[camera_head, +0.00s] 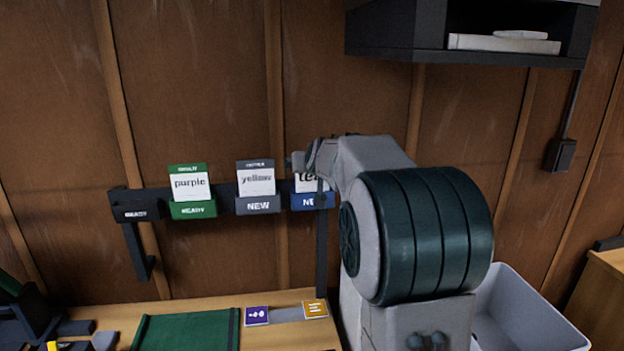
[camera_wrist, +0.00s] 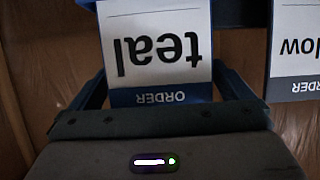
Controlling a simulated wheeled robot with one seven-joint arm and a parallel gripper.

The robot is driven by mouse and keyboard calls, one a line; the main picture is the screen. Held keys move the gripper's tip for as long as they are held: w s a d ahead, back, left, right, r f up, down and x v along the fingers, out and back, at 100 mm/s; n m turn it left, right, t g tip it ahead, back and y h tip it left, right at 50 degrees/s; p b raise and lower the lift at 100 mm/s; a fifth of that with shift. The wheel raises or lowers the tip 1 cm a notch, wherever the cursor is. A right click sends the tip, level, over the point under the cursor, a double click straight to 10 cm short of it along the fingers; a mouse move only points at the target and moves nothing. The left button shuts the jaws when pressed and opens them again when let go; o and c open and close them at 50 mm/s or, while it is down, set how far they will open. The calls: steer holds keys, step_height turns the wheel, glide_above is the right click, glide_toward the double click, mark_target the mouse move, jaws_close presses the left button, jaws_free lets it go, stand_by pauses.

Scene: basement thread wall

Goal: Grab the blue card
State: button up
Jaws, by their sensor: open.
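The blue card (camera_wrist: 158,50) has a dark blue strip reading "ORDER" and a white face reading "teal". It appears upside down in the wrist view. In the head view the card (camera_head: 308,184) stands in a blue holder (camera_head: 325,200) on the wall rail, its top hidden by my gripper (camera_head: 302,163). In the wrist view my gripper (camera_wrist: 165,88) is open, with a dark finger on each side of the card's strip end. Whether the fingers touch the card cannot be told.
A "yellow" card (camera_head: 256,180) stands close to the left, with a "purple" card (camera_head: 188,184) beyond it. A dark shelf (camera_head: 400,52) hangs above right. Below are a desk with a green mat (camera_head: 180,332) and a pale bin (camera_head: 520,310).

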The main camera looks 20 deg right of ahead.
steer(key=shift+w+f, duration=0.1)
steer(key=shift+w, duration=0.1)
steer(key=c, duration=0.9)
steer(key=shift+o, duration=0.2)
